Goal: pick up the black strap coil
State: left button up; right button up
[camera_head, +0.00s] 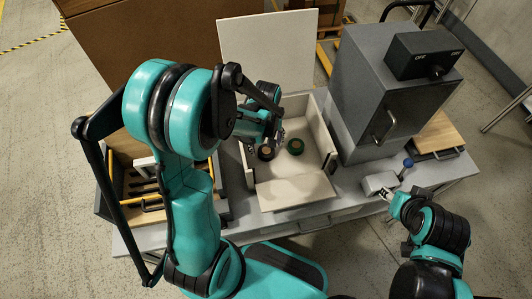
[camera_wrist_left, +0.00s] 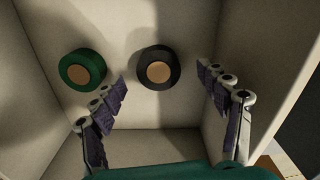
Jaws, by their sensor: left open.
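The black strap coil (camera_head: 266,153) is a dark ring with a tan core, lying in an open cream box (camera_head: 293,193). In the left wrist view the black coil (camera_wrist_left: 158,68) shows between my left fingers, just beyond their tips. My left gripper (camera_head: 262,143) reaches down into the box from above; it is open and empty in the wrist view (camera_wrist_left: 163,84). A gap between the fingers and the coil cannot be judged exactly. My right gripper (camera_head: 387,192) is by a light grey block (camera_head: 379,182) at the right; its fingers are too small to read.
The box walls stand close around my left gripper. A grey cabinet (camera_head: 382,105) is to the right, and a wooden tool tray (camera_head: 125,160) is to the left.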

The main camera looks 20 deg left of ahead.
aim_at(267, 152)
pick_arm(q)
notch_tip(267, 152, down, 3)
jog(key=shift+w+d+f+b, duration=0.1)
jog(key=shift+w+f+b, duration=0.1)
jog(key=shift+b, duration=0.35)
jog(key=shift+s+r, duration=0.1)
jog(key=c, duration=1.3)
jog(key=shift+o, duration=0.2)
